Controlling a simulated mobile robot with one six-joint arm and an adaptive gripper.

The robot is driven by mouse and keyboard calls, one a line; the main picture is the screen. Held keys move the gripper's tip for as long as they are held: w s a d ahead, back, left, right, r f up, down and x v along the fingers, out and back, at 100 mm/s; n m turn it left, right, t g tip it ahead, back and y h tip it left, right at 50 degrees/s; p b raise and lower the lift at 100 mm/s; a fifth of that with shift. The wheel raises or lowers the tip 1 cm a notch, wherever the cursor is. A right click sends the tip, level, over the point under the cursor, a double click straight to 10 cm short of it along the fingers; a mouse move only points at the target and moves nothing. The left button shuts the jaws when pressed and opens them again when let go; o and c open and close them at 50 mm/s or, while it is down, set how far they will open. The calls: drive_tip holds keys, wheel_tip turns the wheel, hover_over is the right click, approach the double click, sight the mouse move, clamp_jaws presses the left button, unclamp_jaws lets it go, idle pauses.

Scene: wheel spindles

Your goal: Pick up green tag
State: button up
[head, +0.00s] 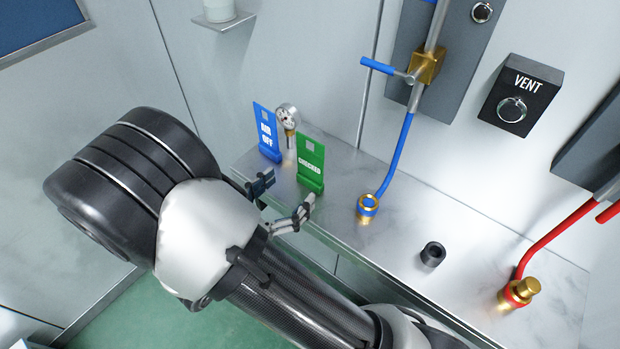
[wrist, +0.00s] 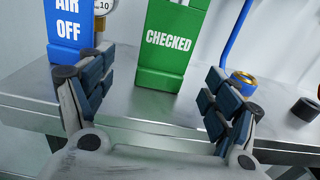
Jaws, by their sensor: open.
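The green tag (head: 310,163), marked CHECKED, stands upright on the metal shelf (head: 400,212) in the head view. In the wrist view the green tag (wrist: 170,45) is ahead of my gripper, between the two fingers and beyond their tips. My gripper (head: 283,200) is open and empty at the shelf's front edge, close in front of the tag. In the wrist view my gripper (wrist: 158,88) has its fingers spread wider than the tag. I see no contact with the tag. The tag's top is cut off in the wrist view.
A blue AIR OFF tag (head: 266,133) stands just left of the green tag, near my left finger. A pressure gauge (head: 288,118) is behind them. A brass fitting with a blue hose (head: 368,207) and a black ring (head: 433,254) stand to the right.

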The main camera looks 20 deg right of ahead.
sight(310, 175)
drive_tip(key=shift+x, duration=1)
drive_tip(key=d, duration=0.1)
drive_tip(key=w+d+b, duration=0.1)
drive_tip(key=d, duration=0.1)
drive_tip(key=w+d+f+b, duration=0.1)
drive_tip(key=shift+w+d, duration=0.1)
drive_tip(key=shift+d, duration=0.05)
drive_tip(key=shift+w+d, duration=0.2)
drive_tip(key=shift+r, duration=0.1)
drive_tip(key=c, duration=1.3)
wheel_tip(310, 175, up, 20)
drive_tip(key=p, duration=0.7)
